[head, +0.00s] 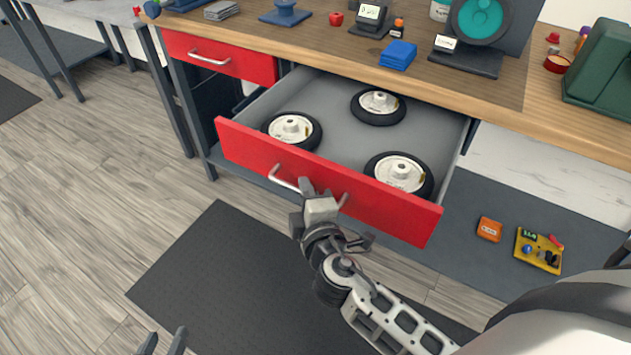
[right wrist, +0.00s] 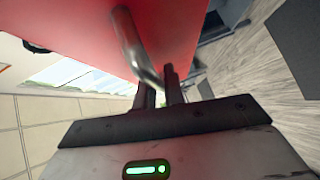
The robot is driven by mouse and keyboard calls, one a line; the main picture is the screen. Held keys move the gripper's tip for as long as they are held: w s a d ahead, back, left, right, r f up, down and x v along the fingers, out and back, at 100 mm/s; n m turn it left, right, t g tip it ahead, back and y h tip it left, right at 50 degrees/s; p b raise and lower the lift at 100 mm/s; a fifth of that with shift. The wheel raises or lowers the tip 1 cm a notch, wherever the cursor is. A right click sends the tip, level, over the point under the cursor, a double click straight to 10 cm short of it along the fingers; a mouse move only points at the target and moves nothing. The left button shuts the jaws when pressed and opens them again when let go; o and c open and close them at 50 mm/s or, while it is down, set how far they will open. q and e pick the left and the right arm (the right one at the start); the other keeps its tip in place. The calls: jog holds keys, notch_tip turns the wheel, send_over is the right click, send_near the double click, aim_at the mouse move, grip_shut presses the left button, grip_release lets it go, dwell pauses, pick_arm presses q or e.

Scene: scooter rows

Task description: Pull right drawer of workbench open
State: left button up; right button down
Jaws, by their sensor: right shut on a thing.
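The right drawer (head: 325,180) of the workbench (head: 480,88) has a red front and a grey inside, and it stands pulled well out. Several white-hubbed wheels with black tyres lie in it, one of them a wheel (head: 291,130) at the left. My right gripper (head: 314,188) is shut on the drawer's metal handle (head: 285,180). In the right wrist view the handle (right wrist: 133,42) runs down to between the fingers (right wrist: 161,82), against the red front. My left gripper (head: 164,342) shows only its two fingertips at the bottom edge, apart and empty, away from the bench.
The left drawer (head: 222,57) is shut. A lower shelf (head: 470,262) holds an orange box (head: 489,229) and a yellow tray (head: 538,251). A dark mat (head: 215,275) lies on the floor before the bench. Blue pads (head: 398,54) and a wheel stand (head: 470,60) are on top.

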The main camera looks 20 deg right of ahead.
jog(key=shift+s+a, duration=0.2)
jog(key=c, duration=1.8)
grip_release()
jog(key=shift+o, duration=0.2)
